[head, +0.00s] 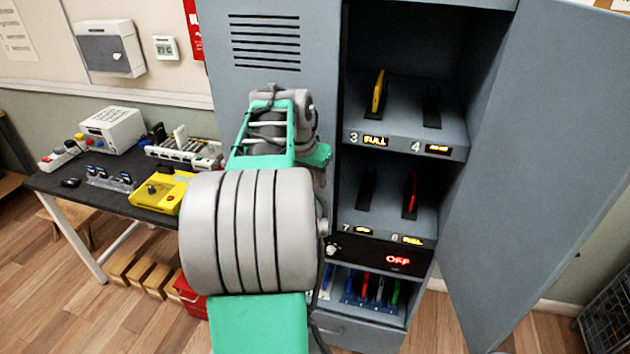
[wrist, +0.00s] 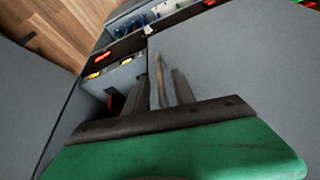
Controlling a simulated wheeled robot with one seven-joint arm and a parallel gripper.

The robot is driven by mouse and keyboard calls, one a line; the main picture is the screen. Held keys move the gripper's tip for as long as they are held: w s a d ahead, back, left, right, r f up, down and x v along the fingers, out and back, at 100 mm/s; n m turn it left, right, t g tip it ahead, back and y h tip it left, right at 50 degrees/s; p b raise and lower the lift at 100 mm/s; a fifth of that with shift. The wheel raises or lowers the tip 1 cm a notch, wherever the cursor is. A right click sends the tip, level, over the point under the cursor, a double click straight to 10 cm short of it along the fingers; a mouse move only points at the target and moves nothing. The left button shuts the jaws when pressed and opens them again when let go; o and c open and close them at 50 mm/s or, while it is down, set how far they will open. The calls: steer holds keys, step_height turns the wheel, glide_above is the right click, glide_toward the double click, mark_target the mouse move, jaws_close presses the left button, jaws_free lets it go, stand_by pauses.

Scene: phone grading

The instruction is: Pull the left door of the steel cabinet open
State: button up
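The steel cabinet (head: 395,140) stands ahead with its right door (head: 540,150) swung wide open. Its left door (head: 225,100), with vent slots, looks closed and is partly covered by my arm. In the wrist view the left door (wrist: 235,60) is the broad grey panel. A slim grey handle (wrist: 158,80) stands off it near its edge. My gripper (wrist: 158,88) has its two dark fingers apart, one on each side of the handle. Small gaps seem to show between fingers and handle; contact is unclear. My gripper is hidden behind my arm in the head view.
Cabinet shelves hold phones in numbered slots, with a lit OFF panel (head: 398,260) below. A dark table (head: 95,190) at left bears a yellow device (head: 160,190) and a white box (head: 112,128). A wire crate (head: 605,310) stands at far right. Wooden floor shows at lower left.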

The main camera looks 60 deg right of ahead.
steer(key=shift+x, duration=1.45)
steer(key=shift+c, duration=0.4)
jaws_close()
steer(key=shift+a, duration=0.15)
